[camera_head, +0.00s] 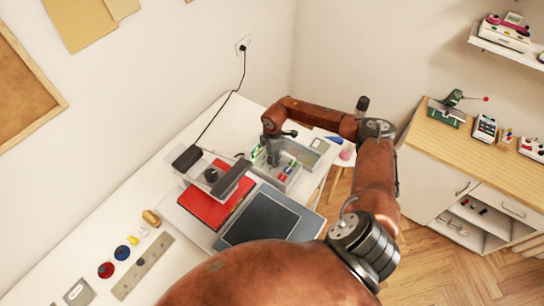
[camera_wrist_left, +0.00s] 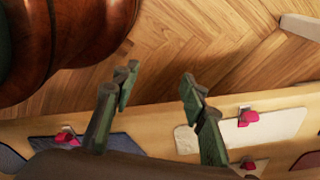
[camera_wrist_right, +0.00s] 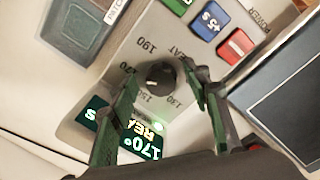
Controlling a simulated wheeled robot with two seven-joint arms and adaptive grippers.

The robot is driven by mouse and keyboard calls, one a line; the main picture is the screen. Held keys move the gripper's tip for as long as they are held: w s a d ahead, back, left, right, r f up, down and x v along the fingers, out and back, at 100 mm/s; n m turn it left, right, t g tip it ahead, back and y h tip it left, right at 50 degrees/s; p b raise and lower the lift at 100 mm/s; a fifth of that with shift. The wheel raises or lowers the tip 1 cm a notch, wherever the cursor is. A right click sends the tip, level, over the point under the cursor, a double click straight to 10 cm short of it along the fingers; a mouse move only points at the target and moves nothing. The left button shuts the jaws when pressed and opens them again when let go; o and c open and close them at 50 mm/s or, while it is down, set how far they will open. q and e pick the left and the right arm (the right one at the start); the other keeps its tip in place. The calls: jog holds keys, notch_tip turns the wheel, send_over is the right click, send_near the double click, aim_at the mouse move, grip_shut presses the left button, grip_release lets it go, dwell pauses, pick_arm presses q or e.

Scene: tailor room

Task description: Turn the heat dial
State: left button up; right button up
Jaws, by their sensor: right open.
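The heat dial (camera_wrist_right: 160,75) is a round black knob with a white mark, on a pale control panel (camera_wrist_right: 110,75). Numbers from 130 to 190 and the word HEAT surround it. My right gripper (camera_wrist_right: 159,72) is open, with one finger at each side of the knob; I cannot tell whether they touch it. A green display (camera_wrist_right: 145,140), partly behind a finger, reads 170° and part of a word. In the head view, my right gripper (camera_head: 271,155) points down at the grey control box (camera_head: 316,158). My left gripper (camera_wrist_left: 158,82) is open and empty in the left wrist view.
A heat press with a red pad (camera_head: 200,208) and dark grey plate (camera_head: 262,220) stands beside the control box. Blue (camera_wrist_right: 209,20) and red (camera_wrist_right: 236,46) buttons are near the dial. Coloured spools (camera_head: 106,269) lie at the table's left. A wooden-topped cabinet (camera_head: 450,140) stands right.

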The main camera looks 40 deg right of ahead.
pick_arm(q)
jog(key=shift+s, duration=0.15)
pick_arm(e)
jog(key=shift+c, duration=0.4)
jog(key=c, duration=0.9)
jog(key=shift+a, duration=0.15)
jog(key=shift+c, duration=0.9)
pick_arm(q)
jog(key=shift+s+f, duration=0.1)
jog(key=shift+s, duration=0.25)
jog(key=shift+f, duration=0.1)
